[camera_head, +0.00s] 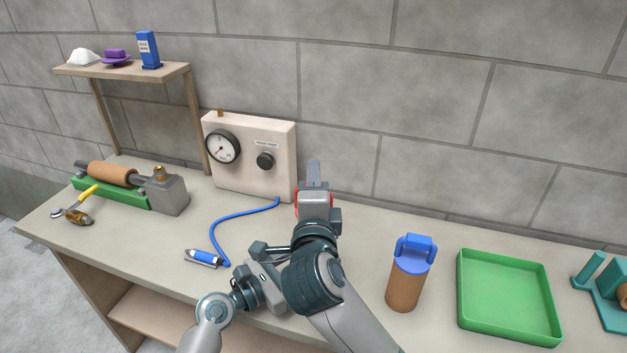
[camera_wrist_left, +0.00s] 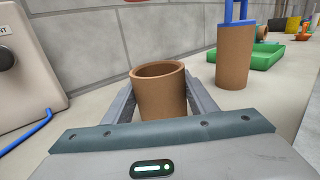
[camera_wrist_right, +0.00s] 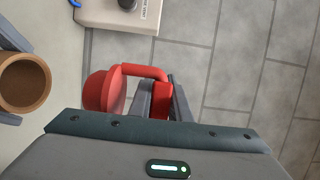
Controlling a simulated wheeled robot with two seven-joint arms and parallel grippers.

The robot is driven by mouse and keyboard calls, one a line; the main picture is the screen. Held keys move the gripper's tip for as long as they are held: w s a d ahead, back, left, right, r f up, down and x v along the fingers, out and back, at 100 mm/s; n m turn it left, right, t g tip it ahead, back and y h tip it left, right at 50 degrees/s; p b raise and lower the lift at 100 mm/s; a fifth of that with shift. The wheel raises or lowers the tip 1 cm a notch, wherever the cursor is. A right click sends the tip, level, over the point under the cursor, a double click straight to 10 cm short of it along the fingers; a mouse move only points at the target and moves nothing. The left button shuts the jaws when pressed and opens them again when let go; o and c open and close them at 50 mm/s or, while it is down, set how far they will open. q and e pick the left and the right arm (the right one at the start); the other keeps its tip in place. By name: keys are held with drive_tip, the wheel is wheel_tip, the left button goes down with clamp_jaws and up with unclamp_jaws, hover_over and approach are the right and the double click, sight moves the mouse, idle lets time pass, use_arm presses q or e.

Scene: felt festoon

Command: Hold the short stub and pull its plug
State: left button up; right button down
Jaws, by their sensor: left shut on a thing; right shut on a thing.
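The short stub (camera_wrist_left: 160,92) is an upright brown hollow tube. In the left wrist view it stands between the fingers of my left gripper (camera_wrist_left: 162,100), which is shut on it. Its open top also shows in the right wrist view (camera_wrist_right: 24,82); my right arm hides it in the head view. The red plug (camera_wrist_right: 104,90) has a round body and a loop handle. My right gripper (camera_wrist_right: 163,98) is shut on the handle, and the plug is out of the stub, apart from it. In the head view my right gripper (camera_head: 314,190) covers most of the plug.
A roller device (camera_head: 165,194) sits at left.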

use_arm(q)
drive_tip(key=o, duration=1.2)
drive_tip(key=shift+a, duration=0.15)
drive_tip(key=v, duration=1.2)
